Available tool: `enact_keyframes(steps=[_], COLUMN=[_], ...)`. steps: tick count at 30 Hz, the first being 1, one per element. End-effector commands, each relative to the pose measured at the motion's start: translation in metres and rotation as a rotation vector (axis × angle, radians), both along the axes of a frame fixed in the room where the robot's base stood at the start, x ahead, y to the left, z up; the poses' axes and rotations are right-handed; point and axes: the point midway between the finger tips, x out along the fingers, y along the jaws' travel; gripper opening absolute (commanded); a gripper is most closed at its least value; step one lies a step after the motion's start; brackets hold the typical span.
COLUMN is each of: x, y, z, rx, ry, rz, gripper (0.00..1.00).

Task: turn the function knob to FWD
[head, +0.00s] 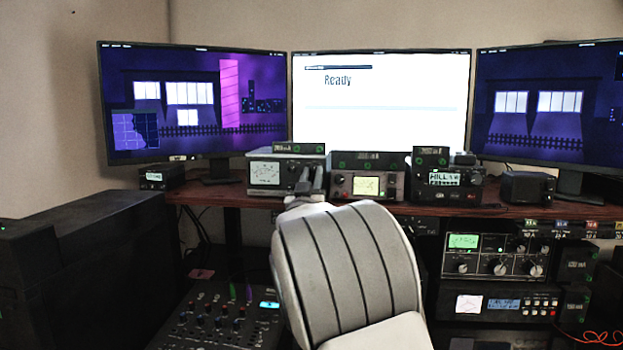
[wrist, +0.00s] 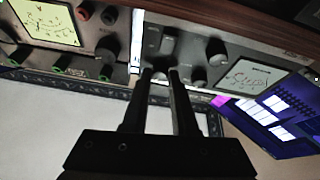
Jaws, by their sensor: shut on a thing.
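My gripper (head: 311,176) is at the right part of the front of a silver desktop unit (head: 267,173) with a meter display. In the wrist view, which is upside down, my gripper's (wrist: 160,74) two dark fingers reach up to that unit's panel (wrist: 190,52) and are shut on a small knob (wrist: 160,64), mostly hidden between the fingertips. Other dark knobs (wrist: 216,51) sit close by on the same panel. The labels are too small to read, so the function knob's name, the FWD mark and the pointer direction cannot be made out.
A second unit (head: 367,186) with a yellow display stands just right of the gripper. A black unit (head: 443,185) is further right. All stand on a wooden shelf (head: 400,209) below three monitors (head: 380,100). A mixer (head: 225,320) is at lower left.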

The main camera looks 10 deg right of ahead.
Motion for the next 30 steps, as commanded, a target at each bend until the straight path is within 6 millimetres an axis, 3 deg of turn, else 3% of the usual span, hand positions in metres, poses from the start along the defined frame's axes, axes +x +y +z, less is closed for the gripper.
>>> enact_keyframes(steps=[30], x=[-0.0027], y=[-0.0087], z=[0.0041], rx=[-0.894], ry=[0.29], rz=[-0.003], gripper=[0.0])
